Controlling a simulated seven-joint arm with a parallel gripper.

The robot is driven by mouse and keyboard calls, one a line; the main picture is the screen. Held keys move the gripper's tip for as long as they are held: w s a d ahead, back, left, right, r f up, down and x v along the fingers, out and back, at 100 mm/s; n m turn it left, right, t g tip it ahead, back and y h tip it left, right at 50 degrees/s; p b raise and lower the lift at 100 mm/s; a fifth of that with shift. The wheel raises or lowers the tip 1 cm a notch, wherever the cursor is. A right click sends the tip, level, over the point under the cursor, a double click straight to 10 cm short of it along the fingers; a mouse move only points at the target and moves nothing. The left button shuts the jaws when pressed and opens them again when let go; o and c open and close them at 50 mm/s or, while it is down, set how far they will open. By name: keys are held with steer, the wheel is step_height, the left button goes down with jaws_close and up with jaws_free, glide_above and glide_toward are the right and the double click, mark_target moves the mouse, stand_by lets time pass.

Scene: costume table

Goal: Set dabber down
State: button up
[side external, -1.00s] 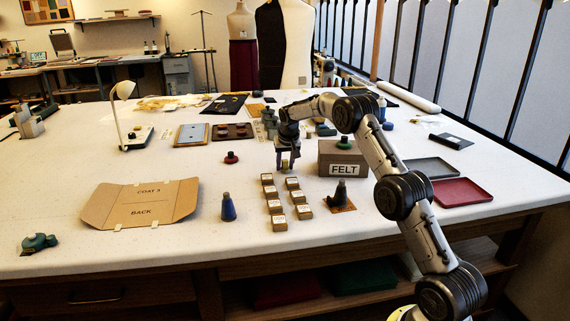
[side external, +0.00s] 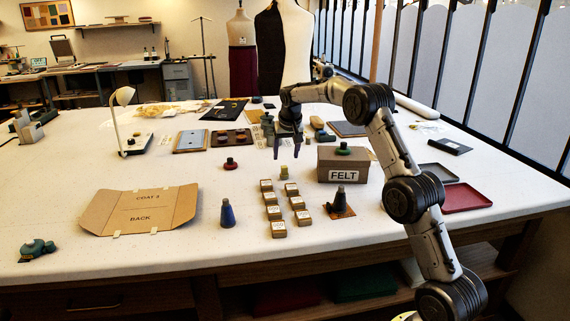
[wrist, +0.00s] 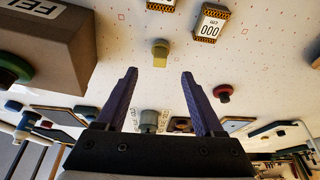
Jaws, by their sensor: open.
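A small olive-yellow piece, which I take to be the dabber (side external: 284,172), stands upright on the white table behind the two rows of labelled blocks. It also shows in the wrist view (wrist: 160,50), beyond the fingertips and apart from them. My gripper (side external: 287,157) is open and empty, pointing down, a little above the dabber. In the wrist view my two purple fingers (wrist: 158,74) are spread with clear space between them.
A cardboard FELT box (side external: 343,166) with a green-knobbed piece (side external: 343,150) on top stands close on the right. Labelled blocks (side external: 271,198) sit in front. A red-knobbed piece (side external: 230,163) is to the left. The table between it and the dabber is clear.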

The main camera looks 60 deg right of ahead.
steer(key=s+a+r+n+t+y, duration=0.1)
steer(key=s+a+r+n, duration=0.1)
steer(key=s+a+r, duration=0.65)
steer(key=s+a+r+n, duration=0.3)
steer(key=s+a+r, duration=0.2)
steer(key=s+a, duration=0.6)
steer(key=s+a+f+n, duration=0.1)
steer(key=s+a+f, duration=0.1)
steer(key=s+a, duration=0.2)
steer(key=s+a+f+n+t+y, duration=0.1)
steer(key=s+a+f, duration=0.2)
steer(key=s, duration=0.5)
steer(key=s+a+f+n+y, duration=0.1)
steer(key=s+a+f+n, duration=0.1)
steer(key=s+a, duration=0.3)
steer(key=shift+s+f, duration=0.45)
steer(key=shift+s, duration=0.25)
steer(key=shift+a, duration=0.1)
